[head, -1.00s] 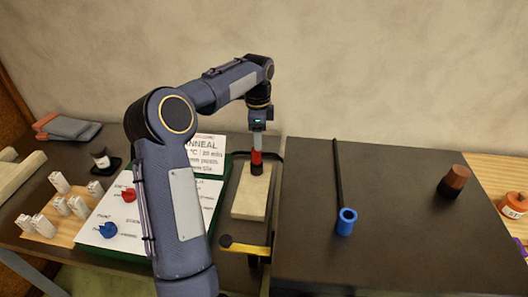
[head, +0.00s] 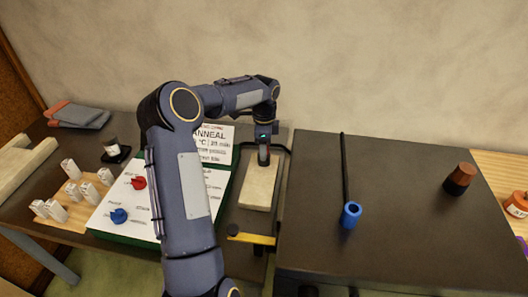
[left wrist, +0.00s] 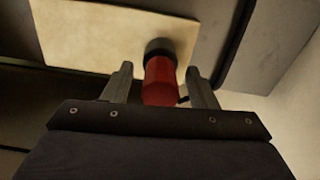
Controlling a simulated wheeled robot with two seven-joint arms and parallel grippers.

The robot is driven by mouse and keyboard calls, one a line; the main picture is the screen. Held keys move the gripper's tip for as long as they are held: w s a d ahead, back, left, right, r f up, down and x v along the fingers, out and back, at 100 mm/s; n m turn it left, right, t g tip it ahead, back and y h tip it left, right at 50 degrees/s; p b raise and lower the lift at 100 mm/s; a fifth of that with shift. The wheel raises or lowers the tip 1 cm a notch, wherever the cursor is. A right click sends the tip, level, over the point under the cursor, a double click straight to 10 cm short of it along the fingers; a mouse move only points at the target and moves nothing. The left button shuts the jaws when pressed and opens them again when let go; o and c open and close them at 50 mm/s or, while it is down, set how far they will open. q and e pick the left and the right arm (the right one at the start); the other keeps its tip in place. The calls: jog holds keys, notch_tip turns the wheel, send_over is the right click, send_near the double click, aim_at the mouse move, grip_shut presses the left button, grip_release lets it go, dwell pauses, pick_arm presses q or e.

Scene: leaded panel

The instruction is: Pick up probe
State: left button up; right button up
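A red cylinder with a black collar, seemingly the probe (left wrist: 159,82), stands at the cream block in the left wrist view. The cream block (head: 259,188) lies in a dark tray behind a yellow bar in the head view. My left gripper (left wrist: 161,88) is over the red cylinder, with one finger on each side. Gaps show between the fingers and the cylinder, so the gripper looks open. In the head view, my left gripper (head: 263,155) points down at the block's far end and hides the red cylinder. My right gripper is not in view.
A black rod with a blue socket (head: 350,214) lies on the dark table (head: 400,225) to the right, with a brown-topped cylinder (head: 459,179) beyond. A lettered board (head: 125,203) with red and blue knobs and several white blocks are left. The right table's middle is clear.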

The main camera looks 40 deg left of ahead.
pick_arm(q)
jog(key=c, duration=0.9)
jog(key=shift+c, duration=0.3)
jog(key=shift+r, duration=0.2)
